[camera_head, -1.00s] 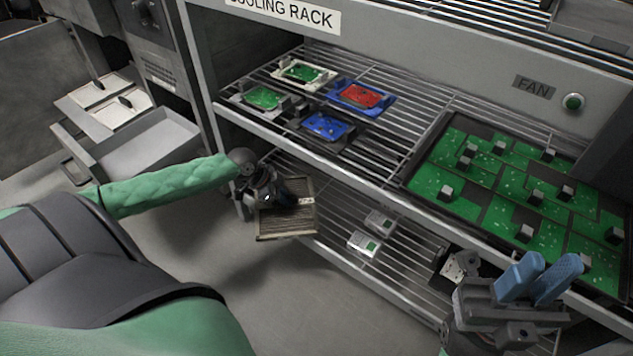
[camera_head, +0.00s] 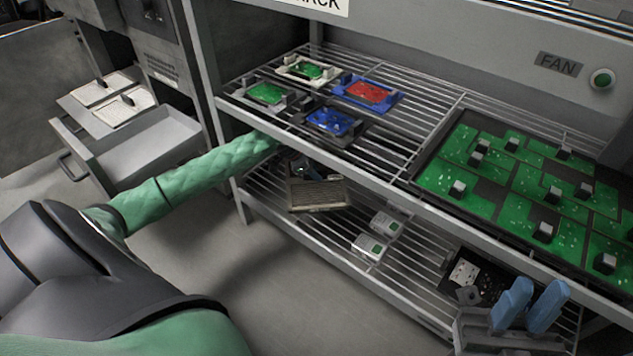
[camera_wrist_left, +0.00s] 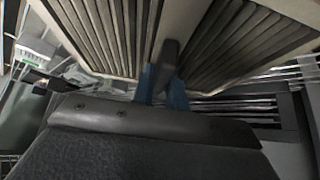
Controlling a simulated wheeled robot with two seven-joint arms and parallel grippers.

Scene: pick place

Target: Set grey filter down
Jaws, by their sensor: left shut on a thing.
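The grey filter (camera_head: 318,194) is a pleated, framed panel. In the head view it is at the left end of the lower wire shelf (camera_head: 290,218), under the upper shelf. My left gripper (camera_wrist_left: 166,85) is shut on a dark tab in the middle of the filter, and the pleated filter (camera_wrist_left: 232,40) fills the top of the left wrist view. In the head view the upper shelf's edge hides most of this gripper. I cannot tell whether the filter touches the lower shelf. My right gripper (camera_head: 530,306) has two blue fingers, spread apart and empty, at the lower right.
Two small white boxes (camera_head: 369,246) stand on the lower shelf right of the filter. A dark board (camera_head: 466,272) lies further right. The upper rack holds several circuit boards in holders and a large tray of green boards (camera_head: 456,187). An open drawer (camera_head: 150,150) is at left.

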